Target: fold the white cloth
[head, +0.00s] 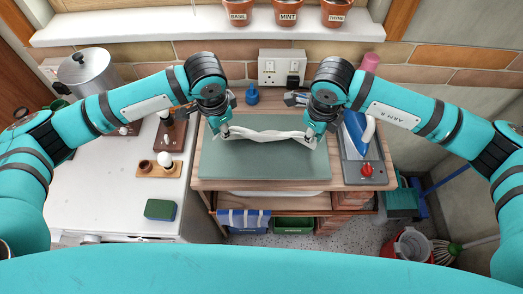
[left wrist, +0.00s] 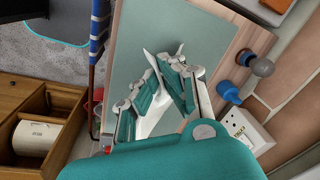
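The white cloth (head: 268,135) is bunched into a narrow, twisted strip stretched left to right across the grey-green mat (head: 265,165). My left gripper (head: 223,132) is at its left end and my right gripper (head: 312,137) is at its right end. Both appear closed on the cloth. In the left wrist view, my left gripper's fingers (left wrist: 160,75) converge on the white cloth (left wrist: 150,121), which shows between and beyond them. Whether the middle touches the mat is hard to tell.
An iron (head: 356,132) stands on a grey tray at the right, with a red knob near it. A white counter at the left holds a pot (head: 90,70), wooden pieces and a green sponge (head: 160,210). A wall socket (head: 281,68) and herb pots are behind. The front of the mat is clear.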

